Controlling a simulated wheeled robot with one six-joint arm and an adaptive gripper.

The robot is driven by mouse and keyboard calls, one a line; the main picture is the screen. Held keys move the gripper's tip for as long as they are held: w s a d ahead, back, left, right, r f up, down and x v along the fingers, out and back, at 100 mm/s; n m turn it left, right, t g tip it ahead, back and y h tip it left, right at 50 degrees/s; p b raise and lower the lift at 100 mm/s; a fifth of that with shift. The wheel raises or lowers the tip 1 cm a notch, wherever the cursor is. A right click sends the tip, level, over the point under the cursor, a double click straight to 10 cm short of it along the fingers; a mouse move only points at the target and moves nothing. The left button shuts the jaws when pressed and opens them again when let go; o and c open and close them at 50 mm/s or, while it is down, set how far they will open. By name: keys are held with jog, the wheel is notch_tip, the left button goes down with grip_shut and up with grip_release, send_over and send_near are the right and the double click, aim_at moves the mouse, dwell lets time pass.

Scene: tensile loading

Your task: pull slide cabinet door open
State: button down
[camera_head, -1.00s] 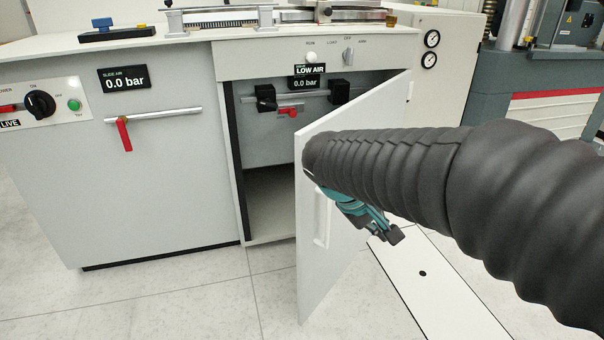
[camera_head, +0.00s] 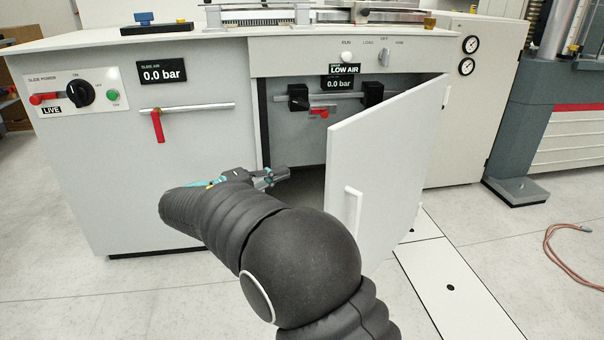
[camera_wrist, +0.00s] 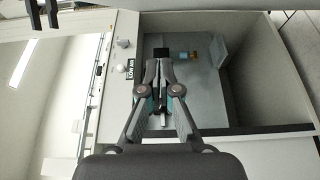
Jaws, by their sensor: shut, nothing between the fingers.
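The white cabinet door (camera_head: 385,165) stands part way open, swung out toward me on its right-hand side. Its white bar handle (camera_head: 352,216) is on the outer face near the free edge. My gripper (camera_head: 284,175) is in front of the cabinet opening, left of the door's free edge and apart from the handle. In the wrist view my gripper (camera_wrist: 160,62) is shut and empty, with its fingers pointing at the cabinet's inside. My arm hides the lower part of the opening in the head view.
Inside the opening are a pipe with black blocks and a red lever (camera_head: 319,113). A panel with a red-handled valve (camera_head: 158,125) is at left. A floor plate (camera_head: 455,290) and a reddish hose (camera_head: 568,250) lie at right. Floor between them is clear.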

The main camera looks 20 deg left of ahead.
jog(key=w+d, duration=0.6)
jog(key=d, duration=0.3)
jog(key=shift+w+d, duration=0.1)
dwell(0.3)
